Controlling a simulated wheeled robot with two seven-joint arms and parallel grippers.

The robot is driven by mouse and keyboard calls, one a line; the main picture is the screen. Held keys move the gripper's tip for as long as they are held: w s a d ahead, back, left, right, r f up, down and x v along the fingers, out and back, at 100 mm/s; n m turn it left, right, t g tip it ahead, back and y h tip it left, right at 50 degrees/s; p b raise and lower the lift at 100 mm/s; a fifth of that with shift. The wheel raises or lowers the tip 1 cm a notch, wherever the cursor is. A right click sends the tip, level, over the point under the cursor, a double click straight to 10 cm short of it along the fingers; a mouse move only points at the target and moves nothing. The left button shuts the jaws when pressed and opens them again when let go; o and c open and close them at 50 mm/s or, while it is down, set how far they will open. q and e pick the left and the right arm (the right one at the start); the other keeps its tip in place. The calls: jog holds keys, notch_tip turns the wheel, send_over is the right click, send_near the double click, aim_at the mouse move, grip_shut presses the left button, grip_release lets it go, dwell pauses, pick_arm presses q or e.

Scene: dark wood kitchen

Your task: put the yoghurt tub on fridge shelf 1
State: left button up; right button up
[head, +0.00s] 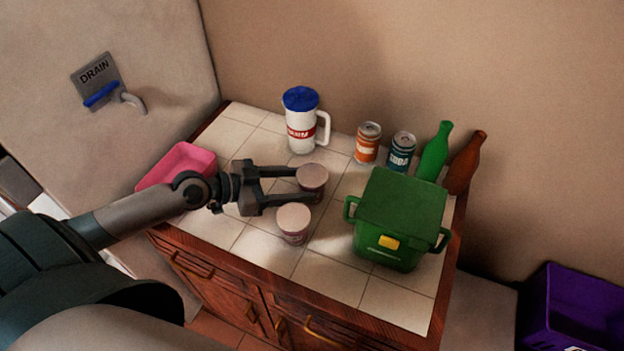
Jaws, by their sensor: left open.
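Two similar yoghurt tubs with pale lids and dark purplish sides stand upright on the tiled counter. The farther yoghurt tub (312,179) is at the tips of my left gripper (312,184), which is open with its fingers pointing right. The far finger reaches the tub's left side, and the near finger passes in front of its lower part; I cannot tell whether they touch it. The nearer yoghurt tub (293,223) stands just in front of the near finger, outside the jaws. My right gripper is not in view. No fridge shelf shows.
A white mug with a blue lid (300,122) stands behind the gripper. Two cans (367,143), a green bottle (435,152) and a brown bottle (466,163) stand at the back right. A green lidded bin (398,220) is right of the tubs. A pink tray (180,163) is left.

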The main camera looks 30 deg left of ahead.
pick_arm(q)
jog(key=shift+p+x, duration=0.3)
jog(key=shift+x, duration=0.75)
jog(key=c, duration=0.9)
jog(key=shift+o, duration=0.2)
jog(key=shift+r, duration=0.1)
notch_tip(320, 180, up, 10)
jog(key=shift+f+b, duration=0.1)
jog(key=shift+b, duration=0.5)
